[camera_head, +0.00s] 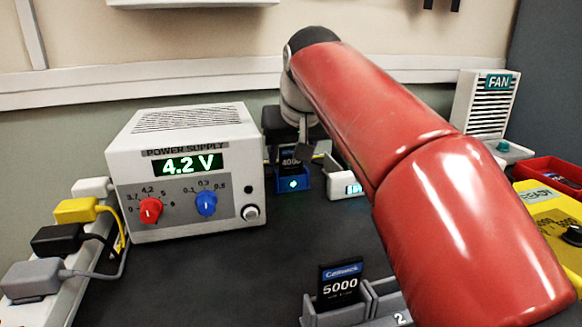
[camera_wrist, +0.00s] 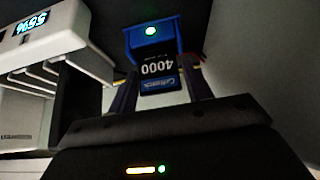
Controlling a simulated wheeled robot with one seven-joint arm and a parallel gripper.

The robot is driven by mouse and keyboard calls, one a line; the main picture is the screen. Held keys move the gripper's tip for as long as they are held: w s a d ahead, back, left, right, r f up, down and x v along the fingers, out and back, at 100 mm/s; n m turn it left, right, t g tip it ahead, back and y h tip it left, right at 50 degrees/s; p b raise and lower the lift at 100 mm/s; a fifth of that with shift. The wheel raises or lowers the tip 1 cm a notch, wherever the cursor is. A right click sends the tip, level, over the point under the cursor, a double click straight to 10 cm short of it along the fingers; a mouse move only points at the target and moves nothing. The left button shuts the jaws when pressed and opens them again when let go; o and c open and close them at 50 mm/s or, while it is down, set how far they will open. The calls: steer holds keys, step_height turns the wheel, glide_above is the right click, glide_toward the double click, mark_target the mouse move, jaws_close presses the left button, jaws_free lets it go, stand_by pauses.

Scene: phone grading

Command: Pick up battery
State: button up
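A black and blue battery marked 4000 (camera_wrist: 160,70) stands in a blue dock (camera_wrist: 150,38) with a green light. In the head view the battery (camera_head: 290,158) and dock (camera_head: 292,183) show behind the arm, right of the power supply. My gripper (camera_wrist: 163,80) is at the battery's label end, one finger on each side, with small gaps apparent. The gripper (camera_head: 303,145) is partly hidden by the arm in the head view. A second battery, marked 5000 (camera_head: 341,283), stands in a grey holder (camera_head: 335,315) at the front.
The power supply (camera_head: 185,180) reads 4.2 V. A white device with a lit display (camera_head: 348,187) sits just right of the dock. Plugs and cables (camera_head: 75,212) line the left. A fan unit (camera_head: 485,105), red bin (camera_head: 552,172) and yellow box (camera_head: 545,205) are right. The middle bench is clear.

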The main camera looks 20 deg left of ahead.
steer(key=c, duration=0.7)
steer(key=shift+r, duration=0.15)
steer(key=shift+c, duration=0.2)
step_height(320, 180, up, 10)
steer(key=p, duration=0.5)
